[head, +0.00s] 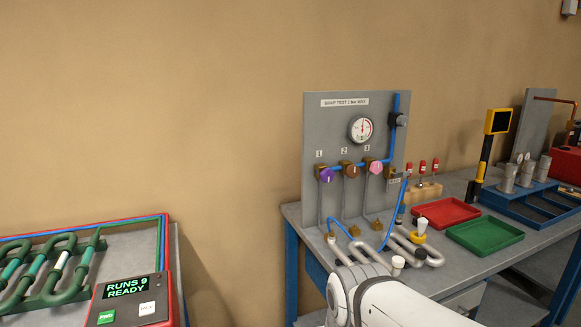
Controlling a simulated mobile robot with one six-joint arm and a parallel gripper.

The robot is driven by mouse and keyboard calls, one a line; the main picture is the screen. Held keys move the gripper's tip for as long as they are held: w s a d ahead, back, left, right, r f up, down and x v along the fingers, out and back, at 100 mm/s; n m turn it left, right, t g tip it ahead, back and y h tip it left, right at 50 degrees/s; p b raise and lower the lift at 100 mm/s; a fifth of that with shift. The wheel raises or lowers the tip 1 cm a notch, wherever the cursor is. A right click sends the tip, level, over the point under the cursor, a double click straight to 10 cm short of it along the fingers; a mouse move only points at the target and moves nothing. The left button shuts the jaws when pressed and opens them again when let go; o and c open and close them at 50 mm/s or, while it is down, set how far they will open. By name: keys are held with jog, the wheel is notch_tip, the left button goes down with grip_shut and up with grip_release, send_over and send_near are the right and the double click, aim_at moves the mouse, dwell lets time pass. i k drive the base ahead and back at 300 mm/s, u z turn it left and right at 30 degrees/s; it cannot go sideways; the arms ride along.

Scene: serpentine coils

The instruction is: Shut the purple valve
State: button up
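The purple valve (326,175) is a round knob on a brass body, mounted on the upright grey panel (330,130) under the label 1. It is the leftmost of three valves in a row. The brown valve (351,171) is under label 2, and the pink valve (376,167) is under label 3. The purple knob carries a small light mark, but it is too small to tell its setting. My white arm shows at the bottom, in front of the bench and below the panel. My gripper does not show, and nothing touches the purple knob.
A round gauge (361,129) sits above the valves. Serpentine metal tubes (418,247) lie on the bench in front of the panel. Right of them are a red tray (446,213) and a green tray (485,236). A control box (128,299) stands at the lower left.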

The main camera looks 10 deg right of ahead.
aim_at(327, 176)
jog(key=z, duration=0.55)
jog(key=i, duration=0.85)
jog(key=z, duration=0.75)
